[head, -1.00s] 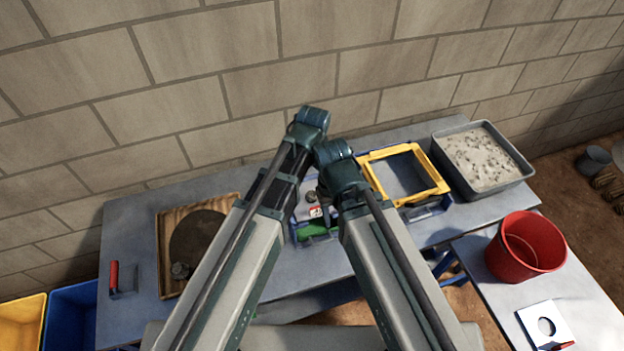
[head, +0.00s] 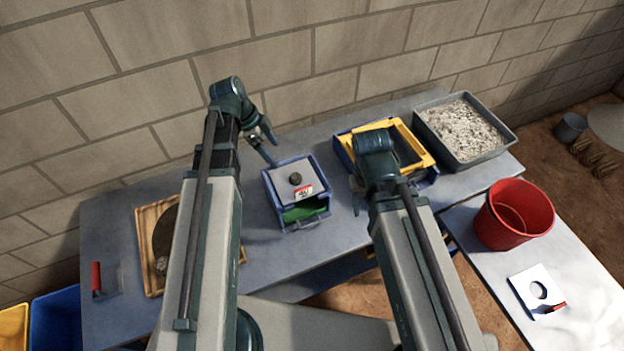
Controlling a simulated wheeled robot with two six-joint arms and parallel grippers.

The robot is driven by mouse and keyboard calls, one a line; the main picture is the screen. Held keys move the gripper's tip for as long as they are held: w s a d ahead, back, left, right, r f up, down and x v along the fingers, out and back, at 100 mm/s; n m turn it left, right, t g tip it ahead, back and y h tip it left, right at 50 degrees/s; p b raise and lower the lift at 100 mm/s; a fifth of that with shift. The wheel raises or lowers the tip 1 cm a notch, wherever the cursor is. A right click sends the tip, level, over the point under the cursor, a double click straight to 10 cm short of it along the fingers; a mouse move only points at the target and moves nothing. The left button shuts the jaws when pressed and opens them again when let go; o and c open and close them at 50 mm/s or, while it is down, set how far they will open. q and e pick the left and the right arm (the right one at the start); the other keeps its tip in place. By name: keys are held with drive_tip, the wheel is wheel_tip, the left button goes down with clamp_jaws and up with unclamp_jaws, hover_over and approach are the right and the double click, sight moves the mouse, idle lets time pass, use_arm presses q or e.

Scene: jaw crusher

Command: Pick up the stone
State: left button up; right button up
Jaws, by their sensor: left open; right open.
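A small grey stone-like lump (head: 162,264) lies at the front of the wooden tray (head: 148,222), by a dark round patch and partly close to my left arm. A small dark round piece (head: 295,179), a knob or a stone, I cannot tell which, sits on the grey top of the blue box-shaped machine (head: 281,200). My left gripper (head: 266,150) is open, above and behind the left rear of that machine, holding nothing I can see. My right gripper (head: 358,196) is open and mostly hidden by its arm, between the machine and the yellow-framed box.
The machine has a red-white label and a green-lined drawer. A yellow-framed blue box (head: 424,158) and a grey tray of gravel (head: 510,146) stand at right. A red bucket (head: 514,214) and white plate (head: 523,283) are on the side table. A red-handled tool (head: 96,277) lies at left.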

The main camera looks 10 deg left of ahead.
use_arm(q)
drive_tip(key=shift+a+m, duration=0.15)
drive_tip(key=shift+m, duration=0.15)
use_arm(e)
drive_tip(key=shift+d+f, duration=0.1)
drive_tip(key=shift+d, duration=0.25)
use_arm(q)
drive_tip(key=shift+f, duration=0.1)
use_arm(e)
drive_tip(key=shift+f, duration=0.1)
use_arm(q)
drive_tip(key=b, duration=0.8)
hover_over(294, 176)
drive_tip(key=a, duration=0.3)
drive_tip(key=f, duration=0.7)
drive_tip(key=shift+s+d+f, duration=0.2)
drive_tip(key=shift+f, duration=0.15)
drive_tip(key=b+x, duration=0.4)
drive_tip(key=x, duration=0.1)
drive_tip(key=shift+w+d+f+b, duration=0.1)
drive_tip(key=shift+d+b, duration=0.25)
drive_tip(key=shift+b, duration=0.05)
use_arm(e)
wheel_tip(294, 176, down, 12)
drive_tip(key=shift+f, duration=0.2)
use_arm(q)
clamp_jaws()
